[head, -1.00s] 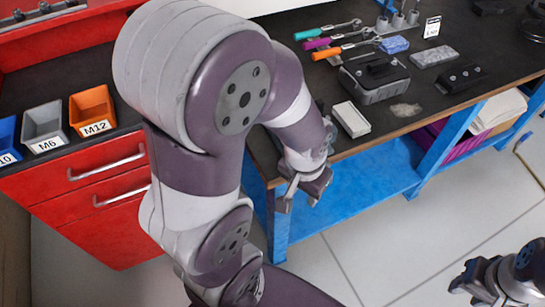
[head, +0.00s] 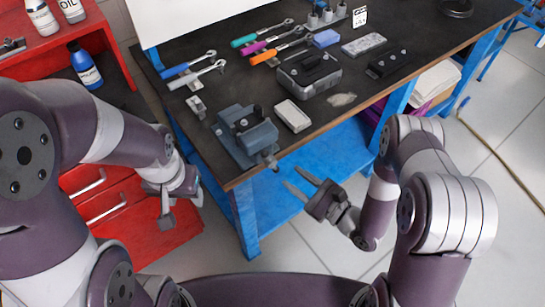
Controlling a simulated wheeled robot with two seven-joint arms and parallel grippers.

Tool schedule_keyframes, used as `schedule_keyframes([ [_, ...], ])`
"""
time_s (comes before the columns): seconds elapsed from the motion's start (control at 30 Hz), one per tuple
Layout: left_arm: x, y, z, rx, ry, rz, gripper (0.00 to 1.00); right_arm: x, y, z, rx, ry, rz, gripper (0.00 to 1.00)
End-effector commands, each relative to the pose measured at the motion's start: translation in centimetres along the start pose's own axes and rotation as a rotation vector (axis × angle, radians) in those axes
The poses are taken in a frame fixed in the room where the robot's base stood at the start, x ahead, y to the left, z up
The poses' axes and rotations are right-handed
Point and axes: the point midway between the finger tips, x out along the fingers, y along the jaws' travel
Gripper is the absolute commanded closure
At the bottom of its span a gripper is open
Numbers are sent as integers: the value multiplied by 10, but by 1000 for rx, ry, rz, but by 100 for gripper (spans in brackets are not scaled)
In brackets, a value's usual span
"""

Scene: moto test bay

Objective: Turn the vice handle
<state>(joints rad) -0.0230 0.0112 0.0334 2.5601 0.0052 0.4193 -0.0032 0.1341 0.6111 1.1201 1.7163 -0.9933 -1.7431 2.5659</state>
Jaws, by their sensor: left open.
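A blue-grey bench vice (head: 250,138) stands at the front left corner of the dark workbench (head: 350,115). A small screw end or handle (head: 271,161) shows at its front, over the bench edge; its bar is too small to make out clearly. My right gripper (head: 297,179) is in front of the bench edge, right of and a little below the handle. Its two fingers are spread, point towards the vice and hold nothing. My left gripper (head: 170,213) hangs left of the bench, in front of the red cabinet, open and empty, apart from the vice.
A white-topped box (head: 292,116) lies right of the vice, with a grey case (head: 309,73) behind it. Several wrenches (head: 262,42) lie at the back. Bottles (head: 84,65) stand by the red cabinet (head: 105,205). The floor before the bench is clear.

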Motion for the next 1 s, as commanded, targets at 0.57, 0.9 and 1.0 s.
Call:
schedule_keyframes([
  [0.57,-19,0,-2,0,0,0,50,85,0,0,-3,1,0,62],
  [0.9,-19,0,-2,0,1,0,50,85,0,0,-4,2,-1,100],
  [1.0,-19,0,-2,0,1,0,50,85,0,0,-4,4,-1,100],
])
